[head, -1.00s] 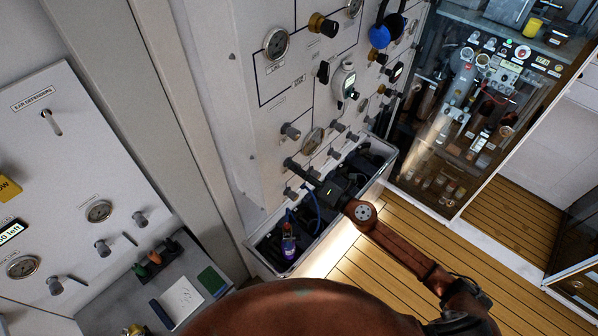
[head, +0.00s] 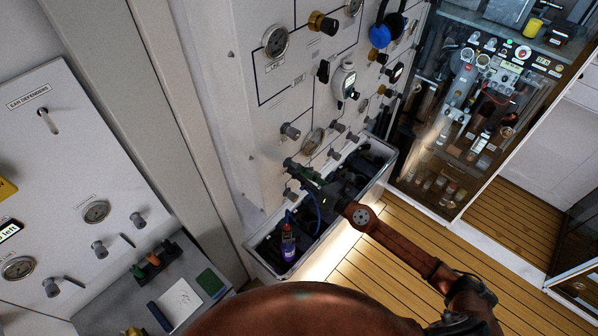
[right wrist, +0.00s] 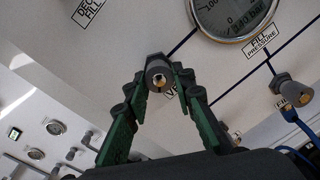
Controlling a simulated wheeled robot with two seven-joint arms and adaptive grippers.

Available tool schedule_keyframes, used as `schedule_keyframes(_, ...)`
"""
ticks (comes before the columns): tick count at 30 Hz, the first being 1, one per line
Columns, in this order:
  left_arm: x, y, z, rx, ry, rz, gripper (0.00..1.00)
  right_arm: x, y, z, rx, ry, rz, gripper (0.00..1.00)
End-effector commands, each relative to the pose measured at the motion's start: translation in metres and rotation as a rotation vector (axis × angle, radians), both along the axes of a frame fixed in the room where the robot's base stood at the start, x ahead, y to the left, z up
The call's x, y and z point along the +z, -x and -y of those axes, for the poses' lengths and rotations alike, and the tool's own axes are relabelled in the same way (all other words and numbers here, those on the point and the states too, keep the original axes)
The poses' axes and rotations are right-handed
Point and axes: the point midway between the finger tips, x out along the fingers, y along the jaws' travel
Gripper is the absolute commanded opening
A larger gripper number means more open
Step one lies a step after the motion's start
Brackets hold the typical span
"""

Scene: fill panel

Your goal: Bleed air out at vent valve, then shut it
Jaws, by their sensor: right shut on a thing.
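My right gripper (head: 291,164) reaches the lower part of the white panel (head: 240,90). In the right wrist view, my right gripper (right wrist: 160,82) has its two green fingers closed on the sides of a dark grey valve knob (right wrist: 158,70) with a brass centre. The label beside the knob is mostly covered; only "VE" shows. In the head view the gripper hides this knob. A large round gauge (right wrist: 232,12) is above it to the right, its dial partly cut off. My left gripper is not in view.
A glass cabinet (head: 480,110) stands at right. Wooden floor (head: 385,245) there is clear.

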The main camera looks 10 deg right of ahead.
Motion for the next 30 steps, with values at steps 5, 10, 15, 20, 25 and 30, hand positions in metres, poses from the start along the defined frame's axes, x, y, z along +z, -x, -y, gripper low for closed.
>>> schedule_keyframes(5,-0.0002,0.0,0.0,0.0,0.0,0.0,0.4,-0.0033,0.0007,0.0004,0.0,0.005,-0.004,0.0)
schedule_keyframes(10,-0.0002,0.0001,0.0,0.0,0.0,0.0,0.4,-0.0034,0.0007,0.0005,0.0,0.004,-0.004,0.0)
schedule_keyframes(15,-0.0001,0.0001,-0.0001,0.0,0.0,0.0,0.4,-0.0026,0.0005,0.0003,0.0,0.003,-0.003,0.34)
schedule_keyframes(20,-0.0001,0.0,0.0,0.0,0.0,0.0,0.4,-0.0016,0.0003,0.0001,0.0,0.002,-0.001,0.41)
schedule_keyframes(25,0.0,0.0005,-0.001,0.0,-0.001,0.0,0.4,-0.0008,0.0002,0.0,0.001,0.002,-0.001,0.41)
schedule_keyframes(30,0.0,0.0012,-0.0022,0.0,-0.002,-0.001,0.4,-0.0012,0.0058,0.0041,0.0,0.0,-0.002,0.41)
